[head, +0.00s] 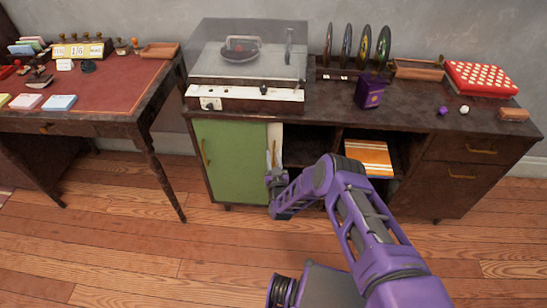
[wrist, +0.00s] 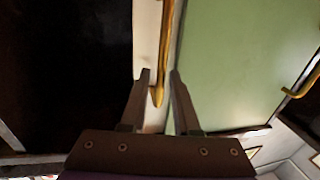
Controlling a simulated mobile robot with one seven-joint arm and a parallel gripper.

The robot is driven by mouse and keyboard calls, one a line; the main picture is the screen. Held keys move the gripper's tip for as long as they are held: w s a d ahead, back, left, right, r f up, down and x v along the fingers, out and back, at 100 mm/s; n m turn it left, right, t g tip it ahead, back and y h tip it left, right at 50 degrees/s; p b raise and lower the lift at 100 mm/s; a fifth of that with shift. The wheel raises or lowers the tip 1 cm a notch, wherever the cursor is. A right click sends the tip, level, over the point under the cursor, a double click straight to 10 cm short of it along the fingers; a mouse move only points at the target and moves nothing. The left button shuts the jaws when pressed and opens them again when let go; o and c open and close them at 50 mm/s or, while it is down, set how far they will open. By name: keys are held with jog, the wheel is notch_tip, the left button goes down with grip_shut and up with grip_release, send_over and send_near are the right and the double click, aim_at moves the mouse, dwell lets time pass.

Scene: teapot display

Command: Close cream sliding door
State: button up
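The cream sliding door (head: 277,132) shows as a narrow strip at the right edge of the green door (head: 230,160) of the cabinet; the rest of it is hidden. Its upright gold handle (wrist: 166,45) shows in the wrist view, on the cream strip (wrist: 146,35) beside the green panel (wrist: 225,65). My gripper (head: 273,178) is in front of the strip's lower part. In the wrist view my gripper (wrist: 159,74) is open, with the handle's end between its fingers and gaps visible at the sides. I cannot tell whether either finger touches it.
Right of the strip is a dark open compartment, then a shelf with an orange striped book (head: 369,157). A record player (head: 247,65) stands on the cabinet top. A red-topped desk (head: 85,85) stands at left. Drawers (head: 460,172) are at right. The wooden floor in front is clear.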

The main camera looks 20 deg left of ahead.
grip_shut()
dwell(1.2)
